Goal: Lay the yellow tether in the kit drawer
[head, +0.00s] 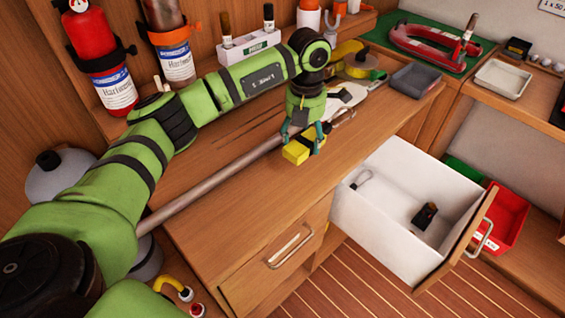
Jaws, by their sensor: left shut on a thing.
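My left gripper (303,139) hangs over the wooden counter, pointing down, shut on a yellow block-like bundle. This looks like the yellow tether (296,153); its underside is just over or on the counter, I cannot tell which. The kit drawer (381,223) stands pulled open to the right of and below the gripper, with white inner walls and a wooden front. Inside it lie a small dark object (424,215) and a metal clip (361,179) near the back left. The tether is outside the drawer. My right gripper is not in view.
A yellow roll (364,67) and a grey tray (418,80) are at the counter's far end. A red bin (507,217) stands beyond the drawer. Much of the drawer floor is bare.

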